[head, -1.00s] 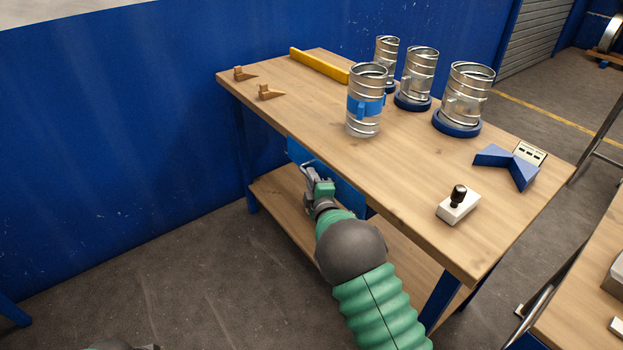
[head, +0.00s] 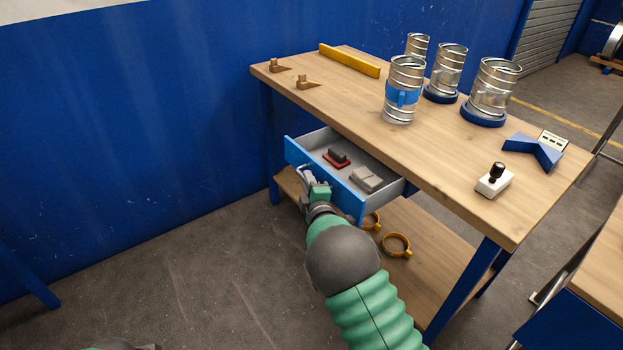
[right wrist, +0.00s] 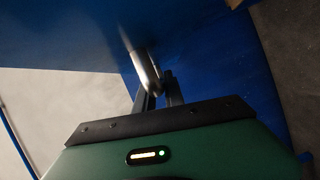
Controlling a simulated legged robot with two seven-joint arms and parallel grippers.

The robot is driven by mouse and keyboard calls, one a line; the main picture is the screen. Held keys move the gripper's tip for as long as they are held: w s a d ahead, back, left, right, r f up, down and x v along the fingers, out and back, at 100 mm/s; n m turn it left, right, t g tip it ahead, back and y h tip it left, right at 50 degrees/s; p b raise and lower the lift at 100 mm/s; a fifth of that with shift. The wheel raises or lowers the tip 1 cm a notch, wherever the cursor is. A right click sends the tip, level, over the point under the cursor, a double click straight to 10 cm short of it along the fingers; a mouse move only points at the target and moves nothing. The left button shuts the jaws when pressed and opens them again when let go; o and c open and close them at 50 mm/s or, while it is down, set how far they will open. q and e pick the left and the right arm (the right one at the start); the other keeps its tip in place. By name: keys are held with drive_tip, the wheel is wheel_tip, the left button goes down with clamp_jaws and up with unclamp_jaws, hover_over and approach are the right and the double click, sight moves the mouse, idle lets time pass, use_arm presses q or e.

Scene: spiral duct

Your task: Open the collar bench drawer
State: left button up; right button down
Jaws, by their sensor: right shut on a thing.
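The collar bench drawer (head: 357,194) has a blue front and a grey inside, and stands pulled out from under the wooden bench top (head: 440,150). Inside it lie a dark block on a red base (head: 337,158) and a grey block (head: 367,179). My right gripper (head: 306,176) is at the drawer front, shut on the metal handle. In the right wrist view the handle (right wrist: 147,72) sits between the fingers of the right gripper (right wrist: 158,90), against the blue front. My left gripper is not clearly in view.
Metal duct pieces (head: 404,92) stand on the bench, with a yellow bar (head: 349,60), small wooden blocks (head: 307,82), a blue angled piece (head: 533,151) and a white box with a black knob (head: 494,180). Yellow collars (head: 396,244) lie on the lower shelf. Floor at left is clear.

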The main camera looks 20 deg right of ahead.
drive_tip(key=s+a, duration=0.2)
drive_tip(key=a, duration=0.3)
drive_tip(key=shift+s+a+f, duration=0.2)
drive_tip(key=shift+a+f, duration=0.05)
drive_tip(key=shift+f, duration=0.2)
drive_tip(key=c, duration=1.4)
unclamp_jaws()
drive_tip(key=shift+c, duration=0.2)
use_arm(q)
drive_tip(key=shift+d+r, duration=0.2)
drive_tip(key=shift+d, duration=0.4)
use_arm(e)
drive_tip(key=shift+a+r, duration=0.1)
drive_tip(key=shift+r, duration=0.1)
use_arm(q)
drive_tip(key=shift+a, duration=0.1)
